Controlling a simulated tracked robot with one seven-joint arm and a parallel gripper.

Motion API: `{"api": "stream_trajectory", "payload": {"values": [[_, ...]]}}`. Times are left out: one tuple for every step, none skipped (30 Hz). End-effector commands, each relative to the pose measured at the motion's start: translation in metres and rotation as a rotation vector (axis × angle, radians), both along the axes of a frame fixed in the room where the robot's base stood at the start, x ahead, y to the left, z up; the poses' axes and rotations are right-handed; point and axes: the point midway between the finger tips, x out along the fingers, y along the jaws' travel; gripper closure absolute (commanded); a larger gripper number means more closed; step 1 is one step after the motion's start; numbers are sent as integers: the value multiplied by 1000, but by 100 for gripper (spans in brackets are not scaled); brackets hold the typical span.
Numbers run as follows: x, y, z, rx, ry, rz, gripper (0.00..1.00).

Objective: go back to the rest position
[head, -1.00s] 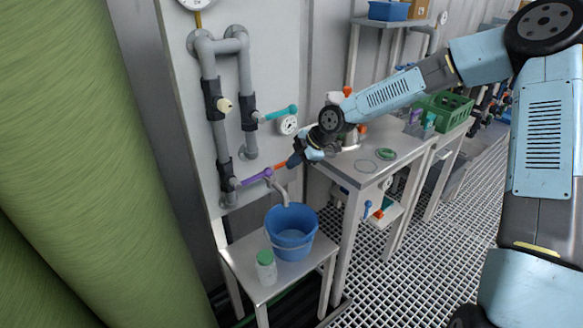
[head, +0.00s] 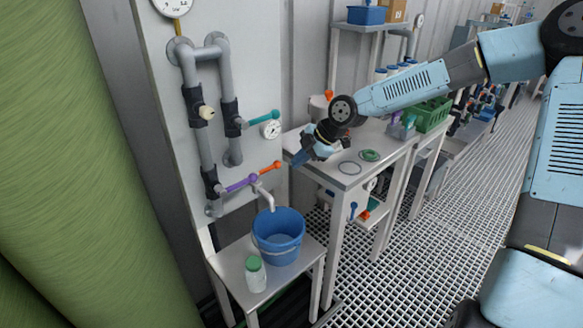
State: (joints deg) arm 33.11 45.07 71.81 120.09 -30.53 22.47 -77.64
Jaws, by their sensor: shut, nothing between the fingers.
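My gripper (head: 299,158) is at the end of my light blue arm, above the left end of the metal workbench (head: 345,181). Its fingers point down and to the left, and they look shut with nothing held. The purple and orange valve handle (head: 247,182) is on the pipework to the left of my gripper, apart from it. My arm comes in from the right and hides part of the bench.
A blue bucket (head: 279,236) and a green-lidded jar (head: 255,274) stand on a low table (head: 232,262). A green crate (head: 432,114) and rings lie on the bench. A large green cylinder (head: 75,170) fills the left. Grating floor (head: 420,255) is clear.

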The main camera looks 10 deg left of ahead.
Motion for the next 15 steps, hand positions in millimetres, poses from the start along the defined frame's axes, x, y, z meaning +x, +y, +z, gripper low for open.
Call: {"api": "stream_trajectory", "payload": {"values": [[0,-5,6,1,-1,-2,100],[0,-7,9,1,-1,-2,100],[0,-9,13,1,0,-1,100],[0,-11,15,1,0,-1,100],[0,-13,18,1,0,-2,100],[0,-15,21,1,-1,-2,100],[-1,-16,23,1,0,-1,100],[-1,-18,24,0,0,0,100],[-1,-19,26,0,0,0,100],[-1,-20,27,0,0,0,100],[-1,-21,28,0,0,0,100],[-1,-21,29,-2,0,0,100],[-2,-22,29,-5,2,-2,100],[-3,-23,29,-12,5,-5,100],[-4,-24,27,-25,10,-12,100]]}}
